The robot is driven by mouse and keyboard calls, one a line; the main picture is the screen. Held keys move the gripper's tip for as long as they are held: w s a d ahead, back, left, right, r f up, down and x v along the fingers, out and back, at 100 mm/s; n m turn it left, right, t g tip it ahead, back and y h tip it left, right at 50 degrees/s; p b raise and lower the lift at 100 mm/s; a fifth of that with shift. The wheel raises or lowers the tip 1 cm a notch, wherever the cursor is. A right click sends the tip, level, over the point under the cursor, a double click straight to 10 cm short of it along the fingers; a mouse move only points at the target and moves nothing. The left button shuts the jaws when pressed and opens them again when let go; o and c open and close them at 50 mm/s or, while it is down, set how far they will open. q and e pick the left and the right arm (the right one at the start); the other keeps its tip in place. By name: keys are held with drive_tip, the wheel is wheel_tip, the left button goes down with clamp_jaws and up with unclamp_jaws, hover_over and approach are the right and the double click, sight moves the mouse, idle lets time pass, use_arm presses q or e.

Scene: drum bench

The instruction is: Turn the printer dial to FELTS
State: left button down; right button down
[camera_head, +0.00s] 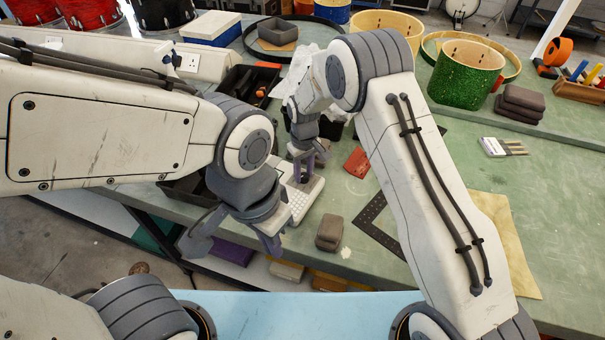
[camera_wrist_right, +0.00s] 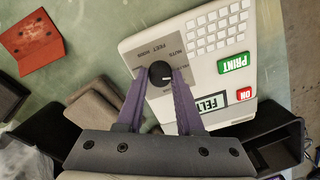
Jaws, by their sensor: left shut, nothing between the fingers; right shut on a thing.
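The white label printer (camera_head: 301,203) stands on the green bench, with its keypad showing in the head view. In the right wrist view the printer (camera_wrist_right: 150,40) shows upside down, with its black dial (camera_wrist_right: 160,73), grey dial plate, green PRINT button (camera_wrist_right: 234,62) and red ON button. Its small display (camera_wrist_right: 211,103) shows letters that read FELT, with one end cut off from view. My right gripper (camera_wrist_right: 161,76) is shut on the dial, one purple finger on each side. A pale pointer mark shows on the dial. My left gripper (camera_head: 270,243) is shut and empty, in front of the printer.
Black bins (camera_head: 262,85) stand behind. A green drum shell (camera_head: 466,74) stands at the back right. The right part of the bench is mostly clear.

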drive_tip(key=shift+n, duration=0.8)
drive_tip(key=shift+d, duration=0.1)
drive_tip(key=c, duration=0.5)
unclamp_jaws()
drive_tip(key=shift+c, duration=0.2)
drive_tip(key=shift+r+b, duration=0.1)
drive_tip(key=shift+b, duration=0.2)
